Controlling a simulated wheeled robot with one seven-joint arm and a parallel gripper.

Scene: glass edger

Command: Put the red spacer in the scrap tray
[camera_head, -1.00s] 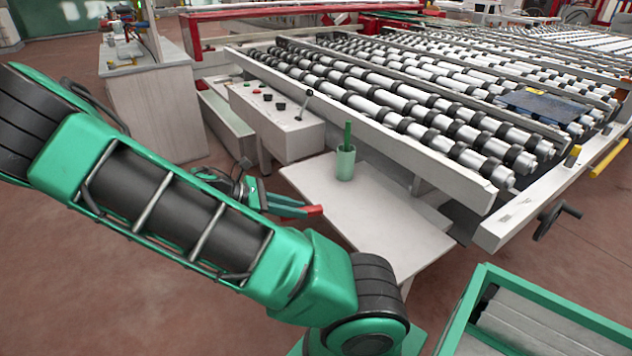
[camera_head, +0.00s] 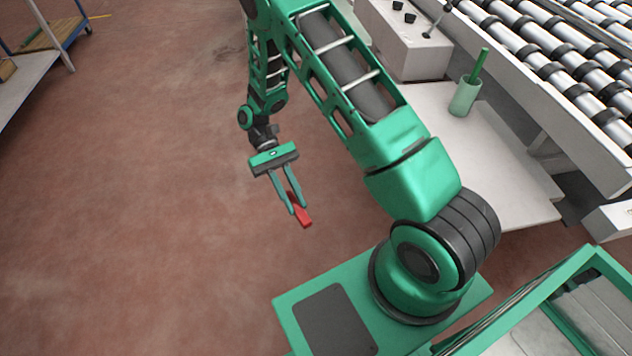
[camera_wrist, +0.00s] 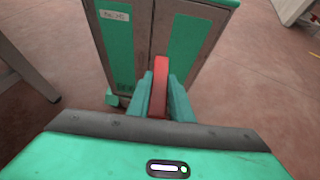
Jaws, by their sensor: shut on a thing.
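The red spacer (camera_head: 303,216) is a small red block held at the tips of my gripper (camera_head: 295,209). In the wrist view the spacer (camera_wrist: 160,85) stands between the two green fingers of my gripper (camera_wrist: 162,97) and sticks out beyond them. In the head view the spacer hangs over open floor, left of my base and clear of any surface. A green-rimmed bin (camera_head: 552,278), partly in view at the lower right, holds grey strips. I cannot tell whether it is the scrap tray.
A white side table (camera_head: 505,170) carries a pale green cup (camera_head: 464,97) with a green stick in it. A control box (camera_head: 400,40) and a roller conveyor (camera_head: 570,65) stand at the upper right.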

